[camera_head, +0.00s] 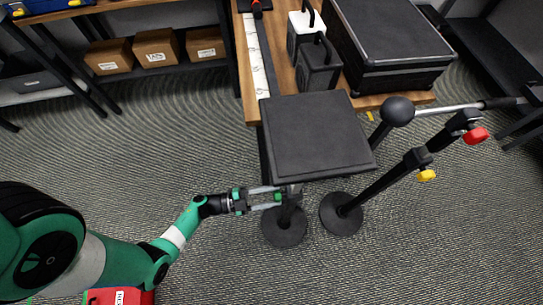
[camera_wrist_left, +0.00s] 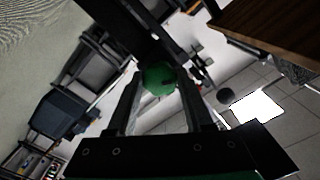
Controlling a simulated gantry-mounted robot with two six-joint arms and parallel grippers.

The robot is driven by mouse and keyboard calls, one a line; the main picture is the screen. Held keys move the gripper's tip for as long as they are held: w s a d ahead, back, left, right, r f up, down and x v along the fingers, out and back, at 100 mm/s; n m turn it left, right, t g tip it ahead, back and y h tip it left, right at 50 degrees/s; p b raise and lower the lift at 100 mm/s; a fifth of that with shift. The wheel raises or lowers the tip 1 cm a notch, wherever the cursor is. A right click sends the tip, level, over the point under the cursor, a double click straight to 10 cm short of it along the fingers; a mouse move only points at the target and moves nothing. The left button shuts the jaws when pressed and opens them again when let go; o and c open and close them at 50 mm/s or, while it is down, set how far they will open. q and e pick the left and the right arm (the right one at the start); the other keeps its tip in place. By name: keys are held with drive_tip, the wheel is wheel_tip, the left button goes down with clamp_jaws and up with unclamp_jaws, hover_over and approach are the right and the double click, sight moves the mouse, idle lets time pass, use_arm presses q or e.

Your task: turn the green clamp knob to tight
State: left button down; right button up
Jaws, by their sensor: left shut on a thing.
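The green clamp knob (camera_head: 278,197) is on a black stand, just below a square black top. In the left wrist view the green knob (camera_wrist_left: 158,79) sits between the far ends of my two fingers. My left gripper (camera_head: 277,198) comes in level from the left and is shut on the knob. In the wrist view my left gripper (camera_wrist_left: 160,88) has one finger on each side of it. The knob's turn marking cannot be read. The clamp behind it is mostly hidden. My right gripper is not in view.
The square black top (camera_head: 315,135) overhangs close to my gripper. The round stand base (camera_head: 284,228) is below. To the right are stands with a yellow knob (camera_head: 427,175) and a red knob (camera_head: 475,136). A wooden table (camera_head: 247,75) is behind. The floor in front is clear.

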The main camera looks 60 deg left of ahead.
use_arm(q)
drive_tip(key=m+b, duration=0.3)
drive_tip(key=m, duration=0.9)
drive_tip(key=shift+r+m, duration=0.1)
drive_tip(key=shift+m, duration=0.2)
idle(0.3)
drive_tip(key=shift+c, duration=1.4)
unclamp_jaws()
drive_tip(key=shift+a, duration=0.1)
